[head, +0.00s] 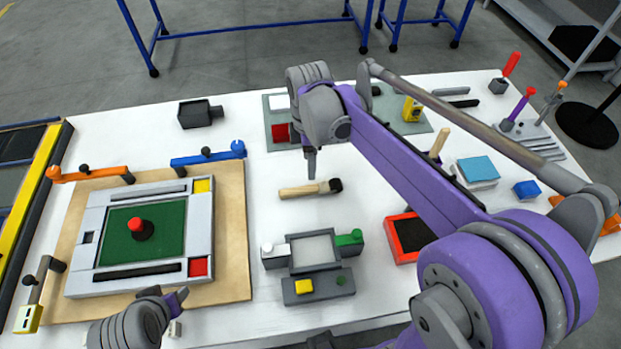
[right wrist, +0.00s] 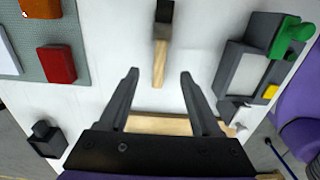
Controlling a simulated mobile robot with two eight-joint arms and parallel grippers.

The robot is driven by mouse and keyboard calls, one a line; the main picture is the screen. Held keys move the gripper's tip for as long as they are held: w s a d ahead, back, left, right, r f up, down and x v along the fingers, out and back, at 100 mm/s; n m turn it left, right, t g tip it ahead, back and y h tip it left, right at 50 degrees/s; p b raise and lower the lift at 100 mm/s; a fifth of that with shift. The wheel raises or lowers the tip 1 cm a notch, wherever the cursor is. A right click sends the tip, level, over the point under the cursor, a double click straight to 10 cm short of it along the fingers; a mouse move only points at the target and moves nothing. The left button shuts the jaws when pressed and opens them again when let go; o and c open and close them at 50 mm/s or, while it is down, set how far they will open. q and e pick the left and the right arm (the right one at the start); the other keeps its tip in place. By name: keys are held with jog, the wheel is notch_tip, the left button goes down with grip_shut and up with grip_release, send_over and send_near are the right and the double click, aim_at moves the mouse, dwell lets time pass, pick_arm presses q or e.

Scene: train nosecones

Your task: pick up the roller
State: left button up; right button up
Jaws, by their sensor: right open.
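The roller, a short tool with a pale wooden handle and a dark head, lies on the white table. In the head view the roller (head: 300,190) has its head to the right. My right gripper (head: 311,172) is just above and behind it, pointing down. In the right wrist view the gripper (right wrist: 159,74) is open, and the roller's handle (right wrist: 158,68) extends toward the space between the fingertips, apart from both fingers. Nothing is held there. My left gripper (head: 176,299) is low at the left near the wooden board; its jaw opening is unclear.
A grey fixture (head: 317,285) with green and yellow parts stands in front of the roller. A red tray (head: 392,238) is to the right, and a wooden board (head: 233,240) with a framed green panel to the left. The table around the roller is clear.

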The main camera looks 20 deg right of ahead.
send_over(310, 187)
jog(key=f, duration=0.4)
jog(key=shift+s+a+f, duration=0.1)
jog(key=shift+s+f, duration=0.15)
jog(key=shift+f, duration=0.1)
jog(key=shift+w+f, duration=0.15)
jog(key=shift+f, duration=2.55)
grip_shut()
